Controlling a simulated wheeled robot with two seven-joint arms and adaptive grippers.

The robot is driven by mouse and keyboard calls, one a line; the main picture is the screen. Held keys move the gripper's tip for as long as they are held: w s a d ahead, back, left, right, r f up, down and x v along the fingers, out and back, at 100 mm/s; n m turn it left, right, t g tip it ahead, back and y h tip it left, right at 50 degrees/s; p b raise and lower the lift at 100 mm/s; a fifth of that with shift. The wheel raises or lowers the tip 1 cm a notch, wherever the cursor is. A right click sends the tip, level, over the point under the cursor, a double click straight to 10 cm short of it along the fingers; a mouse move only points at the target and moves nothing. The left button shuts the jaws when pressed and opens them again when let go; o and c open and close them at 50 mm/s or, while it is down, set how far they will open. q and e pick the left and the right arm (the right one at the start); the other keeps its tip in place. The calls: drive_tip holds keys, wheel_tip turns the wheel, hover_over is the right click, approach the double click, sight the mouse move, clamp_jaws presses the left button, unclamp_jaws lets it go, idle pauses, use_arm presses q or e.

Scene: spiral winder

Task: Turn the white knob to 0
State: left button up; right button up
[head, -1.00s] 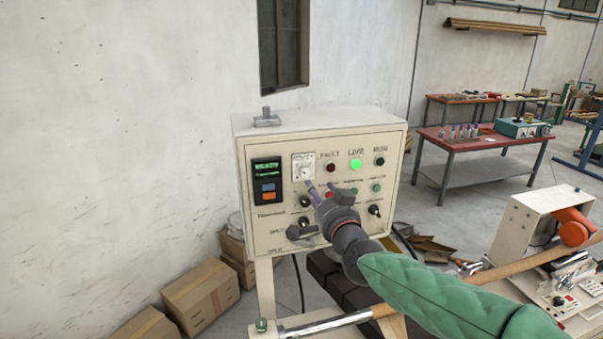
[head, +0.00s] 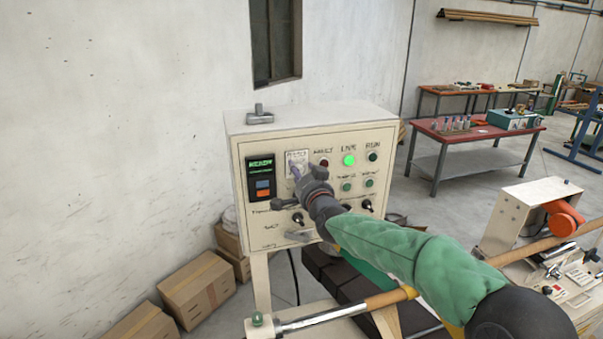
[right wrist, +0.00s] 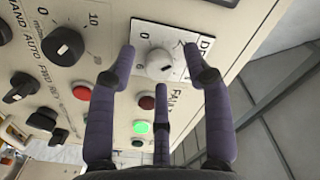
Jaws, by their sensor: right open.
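The white knob (right wrist: 159,65) sits on a white scale plate (right wrist: 178,38) on the control panel. In the right wrist view a 0 and a 6 are readable on the plate, left of the knob. I cannot tell clearly which mark the knob points to. My right gripper (right wrist: 159,58) is open, its purple fingers spread around the knob, with one finger below it; contact is not clear. In the head view my right gripper (head: 296,171) is over the lower part of the plate (head: 297,156) and hides most of the knob. My left gripper is not in view.
The cream control box (head: 310,117) has a lit green lamp (head: 349,160), a READY display (head: 261,166) and several black knobs, including one (right wrist: 65,46) near my fingers. A wooden roller (head: 390,297) crosses in front. Cardboard boxes (head: 197,287) lie at lower left.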

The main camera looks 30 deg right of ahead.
clamp_jaws()
drive_tip(key=shift+r+n, duration=0.1)
drive_tip(key=shift+n, duration=0.5)
idle(0.4)
drive_tip(key=shift+n, duration=1.1)
drive_tip(key=n, duration=0.4)
drive_tip(key=shift+r+n+p, duration=0.15)
drive_tip(key=shift+n+p, duration=0.15)
drive_tip(key=n+p, duration=0.1)
drive_tip(key=n, duration=0.4)
drive_tip(key=shift+n+p, duration=0.7)
drive_tip(key=shift+n, duration=1.8)
